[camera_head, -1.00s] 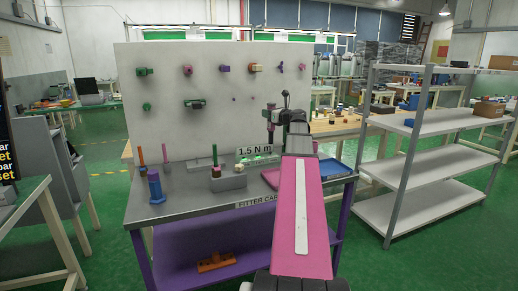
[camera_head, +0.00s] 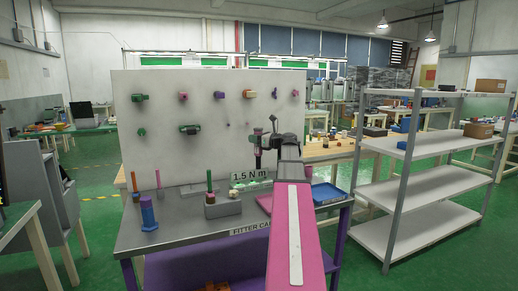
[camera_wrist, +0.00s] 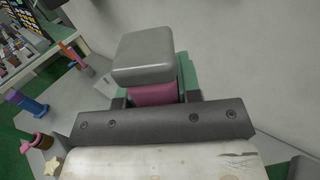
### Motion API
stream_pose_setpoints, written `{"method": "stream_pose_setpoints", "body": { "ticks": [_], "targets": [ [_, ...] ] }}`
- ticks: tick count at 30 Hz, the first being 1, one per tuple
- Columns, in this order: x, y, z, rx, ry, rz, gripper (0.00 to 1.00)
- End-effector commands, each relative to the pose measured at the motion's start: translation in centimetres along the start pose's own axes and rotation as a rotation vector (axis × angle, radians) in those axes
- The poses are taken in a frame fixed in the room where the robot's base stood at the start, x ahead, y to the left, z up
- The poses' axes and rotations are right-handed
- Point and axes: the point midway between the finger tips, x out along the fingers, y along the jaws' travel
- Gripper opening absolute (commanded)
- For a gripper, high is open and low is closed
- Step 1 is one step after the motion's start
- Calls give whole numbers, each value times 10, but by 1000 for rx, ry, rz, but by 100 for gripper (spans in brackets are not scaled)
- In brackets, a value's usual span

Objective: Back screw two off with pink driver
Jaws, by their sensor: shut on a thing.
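In the wrist view my gripper (camera_wrist: 155,98) is shut on a pink thing (camera_wrist: 153,94), which appears to be the pink driver, with a grey block-shaped top and green parts beside it. In the head view my gripper (camera_head: 266,140) is in front of the pegboard's lower right, above the bench, with the held thing (camera_head: 258,150) upright and dark. The pale panel (camera_head: 160,155) carries several coloured fittings and small dark dots (camera_head: 228,125). I cannot tell which is screw two. The driver's lower end is hidden in the wrist view.
The grey bench (camera_head: 185,229) holds a blue driver-like post (camera_head: 148,213), a grey block (camera_head: 223,208) with a green rod, thin orange and pink rods, and a blue tray (camera_head: 328,194). A "1.5 N m" sign (camera_head: 250,176) stands behind. Shelving (camera_head: 410,205) is at right.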

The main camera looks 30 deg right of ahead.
Motion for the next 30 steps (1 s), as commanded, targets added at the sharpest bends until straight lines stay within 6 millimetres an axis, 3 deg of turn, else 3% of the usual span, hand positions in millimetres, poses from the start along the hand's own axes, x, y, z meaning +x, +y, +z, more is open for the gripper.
{"method": "stream_pose_setpoints", "body": {
  "ticks": [10, 30],
  "targets": [
    [17, 33, 5, -4, -3, 271, 0],
    [17, 36, -2, -5, -4, 285, 0]
  ]
}}
